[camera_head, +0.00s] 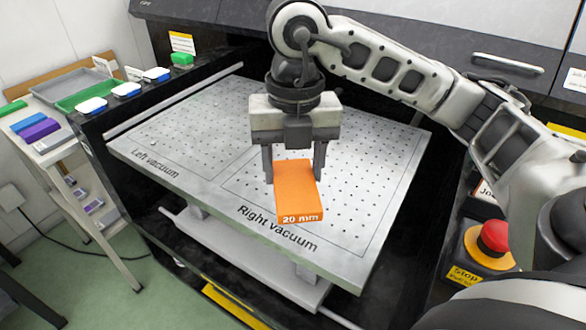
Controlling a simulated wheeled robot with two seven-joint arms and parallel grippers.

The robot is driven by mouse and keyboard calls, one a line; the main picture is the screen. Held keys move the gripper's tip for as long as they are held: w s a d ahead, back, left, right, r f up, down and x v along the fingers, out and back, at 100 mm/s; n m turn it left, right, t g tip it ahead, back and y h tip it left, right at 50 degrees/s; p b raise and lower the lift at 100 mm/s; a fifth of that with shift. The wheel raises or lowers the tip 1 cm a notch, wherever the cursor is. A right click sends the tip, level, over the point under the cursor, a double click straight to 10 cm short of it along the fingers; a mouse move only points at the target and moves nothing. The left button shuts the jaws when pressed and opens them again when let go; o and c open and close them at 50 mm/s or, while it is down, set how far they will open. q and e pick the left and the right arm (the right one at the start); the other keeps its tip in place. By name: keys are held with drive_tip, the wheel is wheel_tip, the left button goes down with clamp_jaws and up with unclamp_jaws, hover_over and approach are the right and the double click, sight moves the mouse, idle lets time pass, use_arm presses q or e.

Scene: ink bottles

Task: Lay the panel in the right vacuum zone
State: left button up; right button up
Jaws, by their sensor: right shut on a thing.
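An orange panel (297,188) marked "20 mm" is held between the fingers of my right gripper (294,165). The gripper is shut on it and points down. The panel is over the front part of the right vacuum zone (345,190), near the "Right vacuum" label. I cannot tell whether its underside touches the perforated bed. The left vacuum zone (165,140) is bare beside it. My right arm comes in from the right and hides part of the bed's back. My left gripper is not in view.
A red stop button (493,236) stands right of the bed. On the left are a shelf with blue and purple blocks (40,130), a green tray (85,97) and several small blue-and-white items (126,90). A dark machine frame surrounds the bed.

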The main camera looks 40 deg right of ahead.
drive_tip(key=m, duration=0.3)
drive_tip(key=r+m, duration=0.1)
drive_tip(key=shift+s+d+m, duration=0.25)
drive_tip(key=shift+m, duration=0.05)
drive_tip(key=m, duration=0.3)
drive_tip(key=shift+s+d+r, duration=0.1)
drive_tip(key=shift+d+r, duration=0.1)
drive_tip(key=shift+r, duration=0.05)
drive_tip(key=shift+m, duration=0.3)
drive_tip(key=w+d+f, duration=0.1)
drive_tip(key=w+f, duration=0.2)
drive_tip(key=w, duration=0.1)
drive_tip(key=w+d+f, duration=0.2)
drive_tip(key=w, duration=0.2)
drive_tip(key=w+d+f, duration=0.2)
drive_tip(key=w+f, duration=0.1)
drive_tip(key=shift+w+d+f, duration=0.15)
drive_tip(key=shift+w+f, duration=0.2)
drive_tip(key=shift+w, duration=0.05)
drive_tip(key=shift+w+d+f, duration=0.1)
drive_tip(key=shift+w+f, duration=0.2)
drive_tip(key=shift+f, duration=0.15)
drive_tip(key=shift+w+d+f, duration=0.1)
drive_tip(key=shift+f, duration=1.55)
drive_tip(key=shift+f, duration=0.15)
drive_tip(key=o, duration=1.4)
